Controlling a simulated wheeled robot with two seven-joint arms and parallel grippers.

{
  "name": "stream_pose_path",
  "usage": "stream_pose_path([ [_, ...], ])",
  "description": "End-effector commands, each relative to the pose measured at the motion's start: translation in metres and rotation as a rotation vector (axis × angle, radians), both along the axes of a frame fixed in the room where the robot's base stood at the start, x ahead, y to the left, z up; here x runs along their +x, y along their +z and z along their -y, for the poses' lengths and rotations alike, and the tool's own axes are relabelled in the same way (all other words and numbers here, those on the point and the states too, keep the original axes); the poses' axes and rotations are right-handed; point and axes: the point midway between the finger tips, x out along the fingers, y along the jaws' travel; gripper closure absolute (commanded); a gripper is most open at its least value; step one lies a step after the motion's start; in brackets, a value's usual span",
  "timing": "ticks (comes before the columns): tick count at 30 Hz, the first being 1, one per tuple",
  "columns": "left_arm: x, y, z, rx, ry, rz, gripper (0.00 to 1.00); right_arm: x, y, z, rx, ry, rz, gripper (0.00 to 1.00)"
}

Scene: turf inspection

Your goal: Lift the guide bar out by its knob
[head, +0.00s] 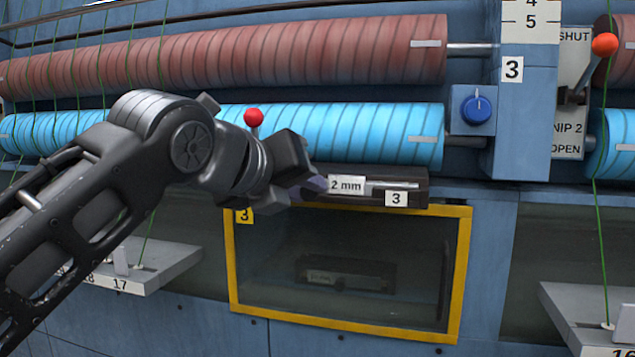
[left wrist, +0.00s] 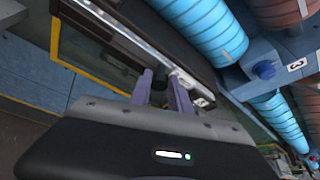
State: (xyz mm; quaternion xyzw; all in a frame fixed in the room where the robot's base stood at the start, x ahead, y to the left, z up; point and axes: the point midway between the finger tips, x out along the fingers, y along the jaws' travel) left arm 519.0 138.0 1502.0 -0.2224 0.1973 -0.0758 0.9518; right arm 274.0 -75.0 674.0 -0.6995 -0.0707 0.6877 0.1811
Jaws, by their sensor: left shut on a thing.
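The guide bar (head: 385,186), with a "2 mm" tag (head: 347,185), sits in a dark holder (head: 420,181) marked 3, below the blue roller. In the left wrist view the bar is a pale metal strip (left wrist: 130,38) along the dark holder. My left gripper (head: 316,186) reaches it from the left. Its purple fingers, also in the left wrist view (left wrist: 163,84), are shut on a dark knob (left wrist: 160,76), which is mostly hidden between them. The bar appears to be still in the holder. My right gripper is not in view.
A yellow-framed window (head: 350,323) lies just below, with a dark block (head: 345,273) behind it. The blue roller (head: 340,132) is close above. A blue dial (head: 476,109) and orange-knobbed lever (head: 604,44) are at right. Grey ledges (head: 165,262) stick out at both sides.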

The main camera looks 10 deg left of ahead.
Motion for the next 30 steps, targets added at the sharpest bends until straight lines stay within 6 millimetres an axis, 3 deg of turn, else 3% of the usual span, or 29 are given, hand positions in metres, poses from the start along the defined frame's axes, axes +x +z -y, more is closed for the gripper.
stream_pose_path([
  [16, 0.0, 0.007, 0.001, -0.002, -0.001, 0.005, 1.0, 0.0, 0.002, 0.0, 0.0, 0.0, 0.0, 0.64],
  [26, 0.0, 0.042, 0.001, -0.002, -0.002, 0.004, 1.0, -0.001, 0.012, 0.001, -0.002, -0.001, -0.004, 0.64],
  [30, -0.015, 0.034, -0.031, -0.003, 0.005, 0.005, 1.0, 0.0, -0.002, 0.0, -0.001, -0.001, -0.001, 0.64],
])
